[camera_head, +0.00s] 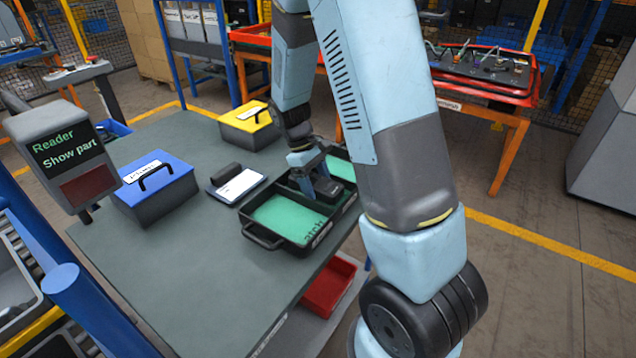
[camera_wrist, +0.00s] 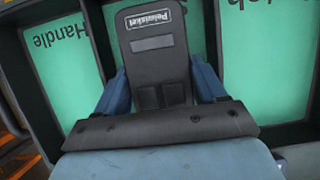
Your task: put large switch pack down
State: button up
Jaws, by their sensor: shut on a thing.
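My gripper (camera_head: 326,182) is shut on the large switch pack (camera_wrist: 155,55), a dark grey block with a small white label. The blue fingers (camera_wrist: 162,88) press on both its sides in the wrist view. The pack (camera_head: 341,168) is partly hidden by the gripper in the head view. It is at the middle compartment of a black tray (camera_head: 262,241) with green-floored compartments. In the wrist view, the compartment on the left is marked "Handle" (camera_wrist: 62,70), and another marked compartment is on the right. I cannot tell whether the pack touches the tray floor.
The tray stands on a grey-green table (camera_head: 200,270). Left of it are a white-topped device (camera_head: 238,186), a blue-lidded box (camera_head: 155,190) and a yellow-lidded box (camera_head: 249,126). A reader (camera_head: 68,155) showing "Show part" stands at the left edge. The table's front left is clear.

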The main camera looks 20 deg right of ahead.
jog(key=o, duration=0.9)
jog(key=shift+s+f, duration=0.1)
jog(key=shift+f, duration=0.1)
jog(key=shift+c, duration=0.2)
jog(key=v, duration=1.2)
jog(key=s+d+r+m+t+y, duration=0.1)
jog(key=s+r+m+t, duration=0.2)
jog(key=s+r, duration=0.6)
jog(key=s+d+r+m+t+y, duration=0.1)
jog(key=s+r+m+t, duration=0.3)
jog(key=s, duration=1)
notch_tip(320, 180, up, 5)
jog(key=shift+d+f+t+y, duration=0.1)
jog(key=shift+d+t+y, duration=0.35)
jog(key=shift+t, duration=0.65)
